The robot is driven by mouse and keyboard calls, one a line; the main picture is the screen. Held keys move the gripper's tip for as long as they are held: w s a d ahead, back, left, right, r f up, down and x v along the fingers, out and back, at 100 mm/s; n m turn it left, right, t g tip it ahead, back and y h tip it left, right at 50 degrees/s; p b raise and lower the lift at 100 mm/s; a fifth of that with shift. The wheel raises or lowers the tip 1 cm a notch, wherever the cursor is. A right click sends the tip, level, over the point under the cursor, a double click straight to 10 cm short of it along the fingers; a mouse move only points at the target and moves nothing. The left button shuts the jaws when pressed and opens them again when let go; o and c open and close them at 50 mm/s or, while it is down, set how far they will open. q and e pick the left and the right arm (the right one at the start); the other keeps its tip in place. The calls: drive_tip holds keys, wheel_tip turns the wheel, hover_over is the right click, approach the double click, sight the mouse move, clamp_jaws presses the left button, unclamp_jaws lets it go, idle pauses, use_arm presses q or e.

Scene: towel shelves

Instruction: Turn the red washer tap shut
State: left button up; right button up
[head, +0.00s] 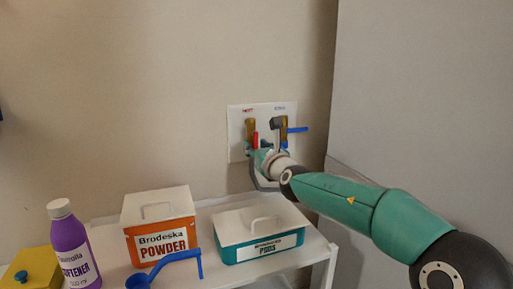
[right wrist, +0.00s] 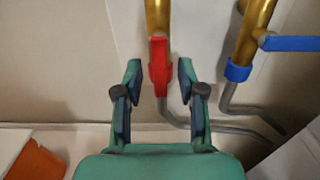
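The red tap handle (head: 255,138) sits on the left brass tap of the white wall plate (head: 236,143). In the right wrist view the red handle (right wrist: 159,66) hangs straight down in front of the brass pipe (right wrist: 157,14). My right gripper (right wrist: 159,76) is open, with one finger on each side of the red handle and a visible gap on both sides. In the head view my right gripper (head: 261,157) is at the plate and partly covers the lower taps. My left gripper is not in view.
A blue tap handle (head: 297,130) sticks out to the right on the neighbouring tap, close to my right gripper. Grey hoses (right wrist: 240,108) run below the taps. A powder box (head: 158,220), teal pods box (head: 262,235), purple softener bottle (head: 74,250) and blue scoop (head: 172,262) stand below.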

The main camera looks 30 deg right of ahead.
clamp_jaws()
drive_tip(key=shift+w+a+r+m+b, duration=0.15)
drive_tip(key=shift+a+r+m+b, duration=0.65)
drive_tip(key=shift+m, duration=2.15)
drive_tip(key=shift+w+a+r+m+b, duration=0.15)
drive_tip(key=shift+m+b, duration=1.15)
drive_tip(key=shift+m, duration=1.7)
drive_tip(key=shift+w+a+r+m+b, duration=0.1)
drive_tip(key=shift+a+r+m+b, duration=0.65)
drive_tip(key=shift+m, duration=2.2)
drive_tip(key=shift+d+f+b, duration=0.25)
drive_tip(key=shift+f+b, duration=0.1)
drive_tip(key=shift+f, duration=0.05)
